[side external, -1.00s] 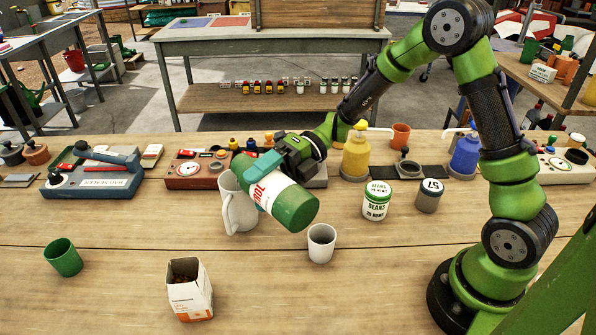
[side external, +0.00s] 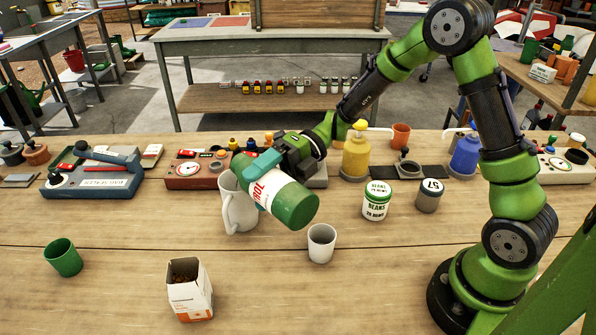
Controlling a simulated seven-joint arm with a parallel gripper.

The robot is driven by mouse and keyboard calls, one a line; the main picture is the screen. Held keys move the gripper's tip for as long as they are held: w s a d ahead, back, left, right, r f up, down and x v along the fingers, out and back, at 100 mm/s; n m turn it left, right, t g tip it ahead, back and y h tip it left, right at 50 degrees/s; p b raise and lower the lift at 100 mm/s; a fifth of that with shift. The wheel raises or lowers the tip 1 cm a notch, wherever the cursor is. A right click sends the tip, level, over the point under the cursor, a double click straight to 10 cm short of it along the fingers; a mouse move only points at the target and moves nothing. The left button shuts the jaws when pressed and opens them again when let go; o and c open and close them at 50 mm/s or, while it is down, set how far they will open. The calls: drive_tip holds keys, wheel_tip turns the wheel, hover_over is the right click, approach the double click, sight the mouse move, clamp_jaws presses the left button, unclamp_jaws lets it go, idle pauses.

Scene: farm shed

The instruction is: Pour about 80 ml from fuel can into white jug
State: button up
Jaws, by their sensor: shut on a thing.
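The fuel can (side external: 276,192) is a green cylinder with a white band and part of a red word. My gripper (side external: 268,162) is shut on it and holds it in the air, tilted well over, with its green base toward the lower right. Its upper-left end is over the white jug (side external: 238,212), which stands upright on the bench with its handle to the left. The can hides part of the jug and its mouth. I cannot see the can's spout or any liquid.
A white cup (side external: 321,243) stands just right of the jug. A green cup (side external: 63,258) and an open carton (side external: 189,290) are at the front left. A beans tin (side external: 376,201) and a grey weight (side external: 429,195) stand to the right. Devices line the back.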

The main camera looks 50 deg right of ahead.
idle(0.3)
drive_tip(key=shift+s+f+n+t, duration=0.2)
drive_tip(key=shift+f+n, duration=0.25)
drive_tip(key=shift+f, duration=0.05)
drive_tip(key=shift+s+f+n+t, duration=0.2)
drive_tip(key=shift+f+n, duration=0.25)
drive_tip(key=shift+s+f+n, duration=0.3)
drive_tip(key=shift+n, duration=0.2)
drive_tip(key=shift+w+r+n+t, duration=0.15)
drive_tip(key=shift+n+t, duration=0.25)
drive_tip(key=shift+n, duration=0.3)
idle(0.5)
